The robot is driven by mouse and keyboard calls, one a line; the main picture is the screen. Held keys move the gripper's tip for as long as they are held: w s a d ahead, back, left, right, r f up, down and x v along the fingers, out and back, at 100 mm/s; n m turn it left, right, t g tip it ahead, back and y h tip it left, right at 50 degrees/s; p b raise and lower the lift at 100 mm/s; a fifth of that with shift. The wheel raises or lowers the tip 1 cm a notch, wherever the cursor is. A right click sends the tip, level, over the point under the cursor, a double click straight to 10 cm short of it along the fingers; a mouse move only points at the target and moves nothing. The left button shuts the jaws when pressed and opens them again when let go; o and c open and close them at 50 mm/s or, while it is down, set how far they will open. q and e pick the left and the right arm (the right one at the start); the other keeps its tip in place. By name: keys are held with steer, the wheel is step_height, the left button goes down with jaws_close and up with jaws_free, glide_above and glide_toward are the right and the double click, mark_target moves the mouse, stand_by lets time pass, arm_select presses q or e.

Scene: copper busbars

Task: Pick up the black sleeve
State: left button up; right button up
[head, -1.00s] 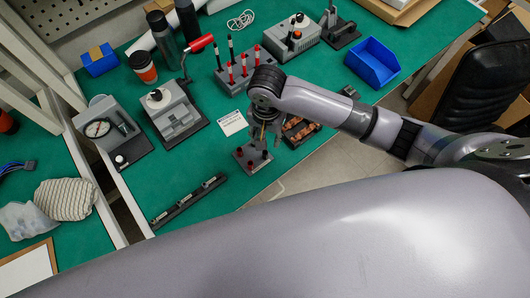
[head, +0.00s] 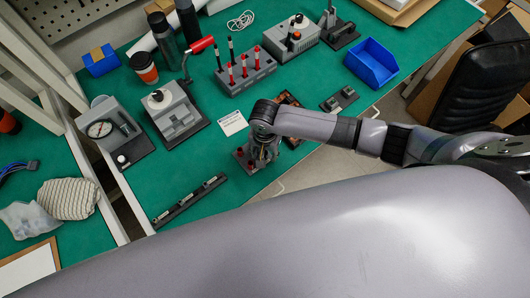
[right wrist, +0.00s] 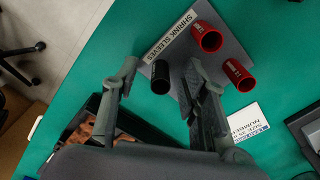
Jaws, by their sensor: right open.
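The black sleeve (right wrist: 161,78) stands on a grey holder labelled "SHRINK SLEEVES" (right wrist: 180,45) in the right wrist view. Two red sleeves, one (right wrist: 208,37) at the top and one (right wrist: 238,76) at the right, stand on the same holder. My right gripper (right wrist: 162,76) is open, with one finger on each side of the black sleeve; I cannot tell whether either touches it. In the head view, my right gripper (head: 262,154) covers much of the holder (head: 241,160), and the black sleeve cannot be made out there. My left gripper is not in view.
A dark tray of copper parts (right wrist: 88,128) lies beside the holder. A white label card (head: 232,123) is behind it. A rack with red and black tools (head: 246,75), a blue bin (head: 371,62) and a long dark rail (head: 190,201) stand around.

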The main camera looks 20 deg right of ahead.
steer(key=c, duration=0.7)
steer(key=shift+c, duration=0.2)
